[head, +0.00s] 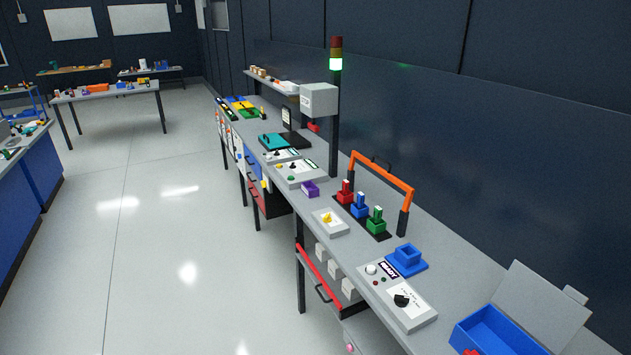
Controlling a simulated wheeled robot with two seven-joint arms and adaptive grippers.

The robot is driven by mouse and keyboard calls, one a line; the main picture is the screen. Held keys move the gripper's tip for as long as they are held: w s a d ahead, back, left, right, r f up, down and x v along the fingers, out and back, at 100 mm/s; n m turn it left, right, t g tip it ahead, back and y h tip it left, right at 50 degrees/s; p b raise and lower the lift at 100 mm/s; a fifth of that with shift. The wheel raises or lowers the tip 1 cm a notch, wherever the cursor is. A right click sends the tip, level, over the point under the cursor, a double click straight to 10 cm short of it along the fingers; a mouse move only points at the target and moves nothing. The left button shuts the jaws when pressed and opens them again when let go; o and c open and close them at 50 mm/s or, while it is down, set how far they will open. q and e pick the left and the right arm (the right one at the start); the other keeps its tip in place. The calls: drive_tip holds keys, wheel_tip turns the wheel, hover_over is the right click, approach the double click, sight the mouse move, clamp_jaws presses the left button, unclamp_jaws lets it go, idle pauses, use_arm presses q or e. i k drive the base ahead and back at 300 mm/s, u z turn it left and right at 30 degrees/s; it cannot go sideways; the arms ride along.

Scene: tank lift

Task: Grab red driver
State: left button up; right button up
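A black rack (361,217) stands on the long grey bench right of the middle. It bears a red holder (345,198), a blue holder and a green holder in a row. A small red upright piece with a pale top (347,186) rises from the red holder; it may be the red driver, but it is too small to tell. Similar blue (362,199) and green (377,213) pieces rise from the other two. Neither of my grippers is in view.
An orange-barred frame (382,168) arches behind the rack. A blue square socket (407,256), a dial panel (405,303) and an open blue box (497,331) lie nearer. A signal tower (335,110) stands farther back, its green light lit. The floor at left is clear.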

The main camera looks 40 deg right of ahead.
sight(345, 183)
drive_tip(key=z, duration=0.15)
drive_tip(key=i, duration=1.55)
drive_tip(key=z, duration=1.5)
drive_tip(key=i, duration=0.95)
drive_tip(key=z, duration=0.9)
